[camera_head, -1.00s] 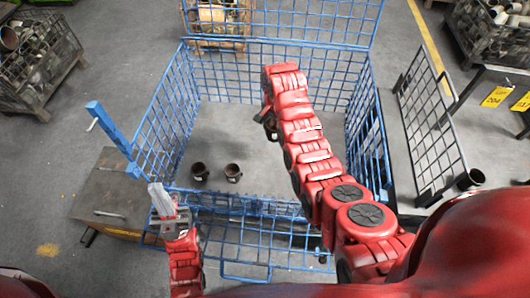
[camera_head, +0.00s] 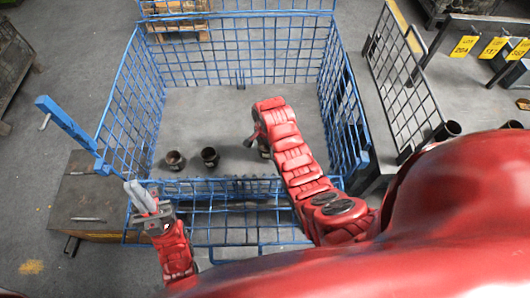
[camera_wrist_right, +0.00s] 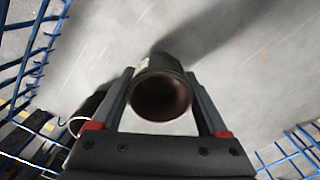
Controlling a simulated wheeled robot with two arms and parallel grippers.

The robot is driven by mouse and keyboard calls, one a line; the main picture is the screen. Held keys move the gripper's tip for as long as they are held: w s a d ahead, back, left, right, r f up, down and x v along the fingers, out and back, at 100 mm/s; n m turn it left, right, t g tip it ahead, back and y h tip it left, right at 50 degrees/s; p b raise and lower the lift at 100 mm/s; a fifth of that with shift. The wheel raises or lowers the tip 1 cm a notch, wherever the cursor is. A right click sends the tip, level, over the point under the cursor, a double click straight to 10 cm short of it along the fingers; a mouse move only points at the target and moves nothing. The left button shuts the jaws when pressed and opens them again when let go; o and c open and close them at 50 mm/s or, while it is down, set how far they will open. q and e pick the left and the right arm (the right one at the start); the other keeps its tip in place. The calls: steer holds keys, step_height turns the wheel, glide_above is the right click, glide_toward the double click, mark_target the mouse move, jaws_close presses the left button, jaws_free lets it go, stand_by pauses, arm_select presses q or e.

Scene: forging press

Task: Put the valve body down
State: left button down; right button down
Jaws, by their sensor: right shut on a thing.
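My right gripper (camera_wrist_right: 160,88) is shut on a dark, hollow, cylindrical valve body (camera_wrist_right: 160,70), its round opening facing the wrist camera. In the head view my right arm reaches over the front of the blue mesh bin (camera_head: 345,135), and its gripper (camera_head: 263,143) is mostly hidden by the arm. Bare grey floor of the bin shows beyond the valve body; I cannot tell whether they touch. Two other dark valve bodies (camera_head: 174,160) (camera_head: 210,156) stand upright in the bin at the left. My left gripper (camera_head: 145,198) is outside the bin's front left corner, apparently empty.
A dark metal table (camera_head: 85,195) stands left of the bin. A mesh rack panel (camera_head: 400,85) and a dark pipe piece (camera_head: 447,130) are at the right. The bin floor is clear at its middle and back. Yellow tags (camera_head: 464,46) hang at far right.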

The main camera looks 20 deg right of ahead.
steer(key=shift+f+b, duration=0.45)
steer(key=shift+f, duration=0.75)
steer(key=shift+f, duration=0.15)
jaws_free()
